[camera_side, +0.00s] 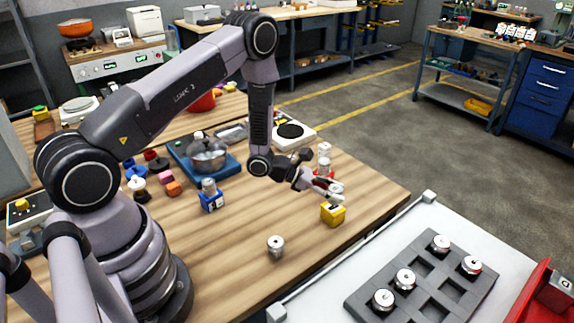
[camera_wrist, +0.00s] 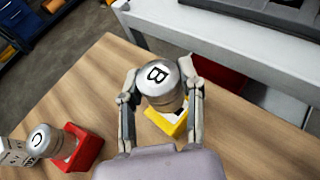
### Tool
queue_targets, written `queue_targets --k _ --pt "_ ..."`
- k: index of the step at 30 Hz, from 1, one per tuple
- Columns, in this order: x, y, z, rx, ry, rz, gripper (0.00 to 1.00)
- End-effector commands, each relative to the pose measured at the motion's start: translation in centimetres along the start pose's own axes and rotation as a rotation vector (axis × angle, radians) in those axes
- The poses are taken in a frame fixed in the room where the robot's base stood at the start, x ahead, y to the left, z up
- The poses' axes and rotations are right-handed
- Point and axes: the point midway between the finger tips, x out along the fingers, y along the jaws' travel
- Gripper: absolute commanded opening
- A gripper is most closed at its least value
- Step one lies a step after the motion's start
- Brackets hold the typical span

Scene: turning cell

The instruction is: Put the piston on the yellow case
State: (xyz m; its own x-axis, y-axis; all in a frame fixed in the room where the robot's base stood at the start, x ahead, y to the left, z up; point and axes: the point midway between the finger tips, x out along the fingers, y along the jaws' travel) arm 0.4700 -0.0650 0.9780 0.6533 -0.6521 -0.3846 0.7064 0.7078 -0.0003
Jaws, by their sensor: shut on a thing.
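My gripper (camera_wrist: 162,98) is shut on a metal piston (camera_wrist: 157,82) marked B, with a finger on each side of it. In the wrist view the yellow case (camera_wrist: 168,122) shows just below the piston, partly hidden by it. In the side view my gripper (camera_side: 331,189) is above the yellow case (camera_side: 333,215), which stands on the wooden table near its right edge. A visible gap separates gripper and case there. The held piston is hard to make out from the side.
A piston marked C (camera_wrist: 43,140) sits in a red case (camera_wrist: 82,149) close by. Another piston (camera_side: 276,246) stands alone on the table. A blue case (camera_side: 211,201) holds a piston. A grey tray (camera_side: 420,268) with several pistons lies on the white table at right.

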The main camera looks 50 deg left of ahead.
Motion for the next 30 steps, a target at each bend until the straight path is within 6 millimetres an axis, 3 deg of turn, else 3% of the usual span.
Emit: queue_targets --k 4,16,17,18,22,30 --pt "0.7 0.0 -1.7 -0.001 -0.001 -0.001 0.00" --pt "0.9 0.0 -2.1 0.000 -0.001 0.000 0.00" --pt "0.9 0.0 -2.1 0.000 -0.001 0.000 0.41" --pt "0.9 0.0 -2.1 0.000 -0.001 0.000 0.46" --pt "0.9 0.0 -2.1 0.000 0.000 0.000 0.63" --pt "0.9 0.0 -2.1 0.000 0.000 0.000 0.63"
